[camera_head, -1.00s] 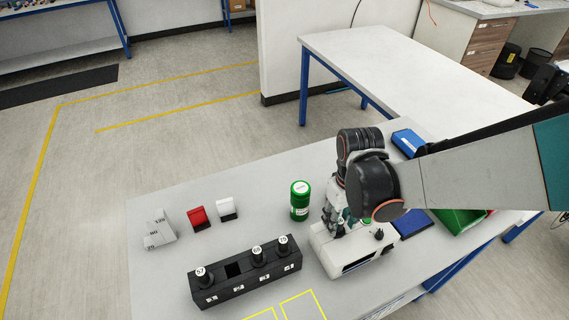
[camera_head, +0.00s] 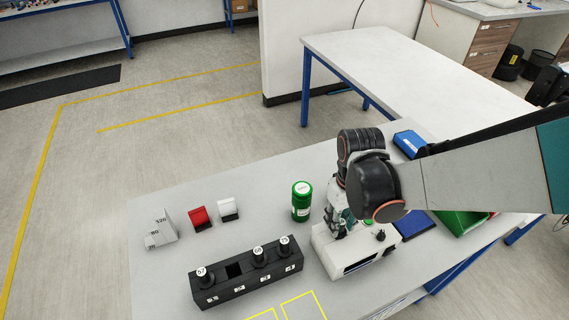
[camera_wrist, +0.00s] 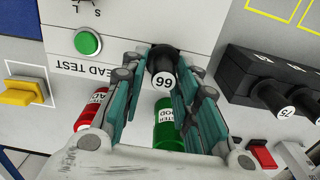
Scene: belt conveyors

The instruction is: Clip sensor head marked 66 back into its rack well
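The sensor head marked 66 (camera_wrist: 163,72) is a black knob with a white number disc. In the wrist view it stands at the white HEAD TEST box, between the teal-padded fingers of my gripper (camera_wrist: 164,75). The fingertips lie close on both sides and appear shut on it. My gripper (camera_head: 340,222) is over the box in the head view, where the arm hides the head. The black rack (camera_head: 222,292) stands left of the box. It holds a head marked 57 (camera_head: 204,274), an empty square well (camera_head: 234,269), and two more heads at the right.
A green bottle (camera_head: 301,202) stands just behind. Red (camera_head: 200,217) and white (camera_head: 228,208) blocks and a grey stepped block (camera_head: 160,230) sit at the left. Yellow outlines mark the front tabletop.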

